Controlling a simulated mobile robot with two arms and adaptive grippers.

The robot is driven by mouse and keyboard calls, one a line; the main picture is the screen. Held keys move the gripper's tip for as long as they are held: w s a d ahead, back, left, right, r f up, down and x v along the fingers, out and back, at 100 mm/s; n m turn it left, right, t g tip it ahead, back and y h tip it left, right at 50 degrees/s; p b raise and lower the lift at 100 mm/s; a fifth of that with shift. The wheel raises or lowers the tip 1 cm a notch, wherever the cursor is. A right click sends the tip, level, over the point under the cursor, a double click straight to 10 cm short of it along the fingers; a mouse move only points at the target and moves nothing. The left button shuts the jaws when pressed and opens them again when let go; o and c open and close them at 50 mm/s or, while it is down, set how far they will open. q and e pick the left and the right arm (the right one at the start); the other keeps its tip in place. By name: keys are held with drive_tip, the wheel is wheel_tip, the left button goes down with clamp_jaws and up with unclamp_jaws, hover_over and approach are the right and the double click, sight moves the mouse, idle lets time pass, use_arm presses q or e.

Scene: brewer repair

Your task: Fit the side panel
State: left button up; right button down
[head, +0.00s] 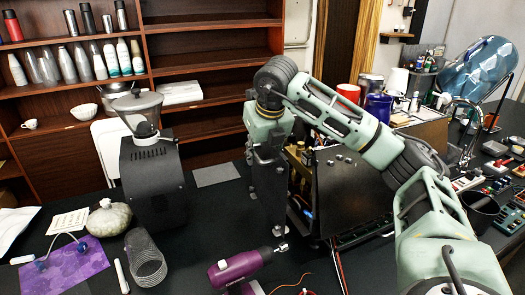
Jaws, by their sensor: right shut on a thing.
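The brewer (350,190) is a dark metal box on the black table. Its left side is open and shows brass and wired parts (298,165). My right arm arches over the brewer from the right. My right gripper (266,152) points down just left of the open side and is shut on the side panel (268,200). The panel is a narrow dark grey plate as seen from here, roughly upright. Its lower end is near the table; I cannot tell whether it touches the brewer. The gripper's fingertips are partly hidden against the dark panel. My left gripper is not in view.
A purple drill (236,268) lies in front of the panel. A black grinder (153,180) stands at left, with a wire mesh cylinder (146,258) and a purple cloth (75,272) near it. Mugs and a blue water bottle (482,68) are behind at right.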

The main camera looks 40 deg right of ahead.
drive_tip(key=shift+s+d+r+b, duration=0.1)
drive_tip(key=shift+s+d+b, duration=0.2)
drive_tip(key=shift+d, duration=0.7)
drive_tip(key=shift+s+d+r+b, duration=0.1)
drive_tip(key=shift+s+d, duration=0.25)
drive_tip(key=shift+d, duration=0.65)
drive_tip(key=shift+f, duration=0.2)
drive_tip(key=shift+s+d, duration=0.25)
drive_tip(key=shift+d, duration=0.45)
drive_tip(key=shift+s+d, duration=0.25)
drive_tip(key=shift+d, duration=0.45)
idle(0.4)
drive_tip(key=shift+s+d+f, duration=0.2)
drive_tip(key=shift+d+f, duration=0.05)
drive_tip(key=shift+d, duration=0.35)
idle(1.4)
idle(0.3)
